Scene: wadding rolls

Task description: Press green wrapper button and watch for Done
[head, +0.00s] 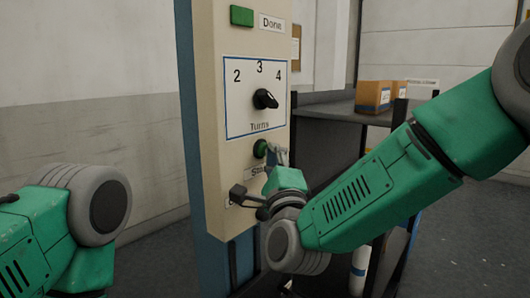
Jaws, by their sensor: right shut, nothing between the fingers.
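The green button (260,148) is on the front of a beige control panel (215,130), above a partly covered label that seems to begin "St". My right gripper (279,154) is shut, its fingertips close beside the button's right side; I cannot tell whether they touch it. Above is a knob (265,99) on a white plate marked 2, 3, 4 and "Turns". At the top a green rectangular lamp (242,16) sits beside the "Done" label (271,23); I cannot tell whether it is lit. My left arm shows at lower left, its gripper out of view.
A grey and white wall (90,130) stands at the left. Open floor (455,235) shows at lower right.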

